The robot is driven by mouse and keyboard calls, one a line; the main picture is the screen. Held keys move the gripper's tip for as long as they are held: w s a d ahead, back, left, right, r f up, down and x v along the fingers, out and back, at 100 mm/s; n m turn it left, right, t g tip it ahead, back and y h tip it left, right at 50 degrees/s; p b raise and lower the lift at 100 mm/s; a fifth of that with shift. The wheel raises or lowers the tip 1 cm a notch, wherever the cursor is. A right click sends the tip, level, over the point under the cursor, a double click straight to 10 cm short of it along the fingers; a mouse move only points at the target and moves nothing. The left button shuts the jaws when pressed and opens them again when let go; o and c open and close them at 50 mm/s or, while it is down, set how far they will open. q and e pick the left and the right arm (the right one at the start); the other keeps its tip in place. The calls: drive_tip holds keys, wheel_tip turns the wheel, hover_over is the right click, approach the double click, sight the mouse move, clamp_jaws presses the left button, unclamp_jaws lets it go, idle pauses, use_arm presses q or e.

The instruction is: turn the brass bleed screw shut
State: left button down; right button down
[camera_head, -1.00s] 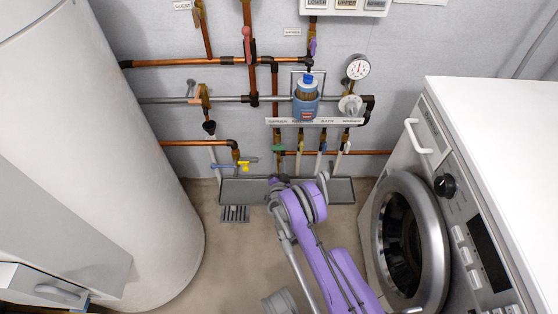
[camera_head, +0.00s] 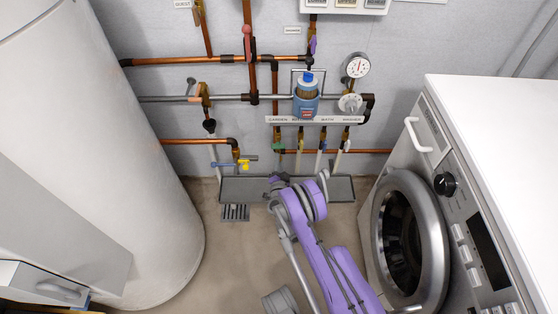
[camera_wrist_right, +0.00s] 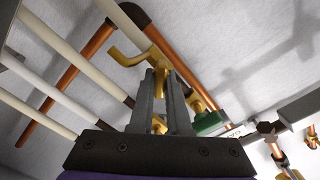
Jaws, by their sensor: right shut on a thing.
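My right gripper (camera_wrist_right: 162,75) shows in the right wrist view with its two grey fingers close together. A brass piece (camera_wrist_right: 159,125), likely the bleed screw, shows between the fingers; they hide most of it. Behind the fingertips is a brass fitting with a bent arm (camera_wrist_right: 128,57), on a copper pipe with a dark elbow. In the head view my purple right arm reaches to the grey tray at the wall's foot, and its wrist hides the fingertips and the screw. My left gripper is not in view.
A green fitting (camera_wrist_right: 208,122) is close to the right of the fingers. Pale pipes (camera_wrist_right: 75,65) run at the left. In the head view a white tank (camera_head: 145,190) stands left and a washing machine (camera_head: 490,140) right. A grey tray (camera_head: 340,189) lies below the pipes.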

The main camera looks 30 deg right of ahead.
drive_tip(key=m, duration=0.4)
drive_tip(key=shift+d, duration=0.1)
drive_tip(key=shift+f+m, duration=0.1)
drive_tip(key=shift+m, duration=2.2)
drive_tip(key=c, duration=0.9)
unclamp_jaws()
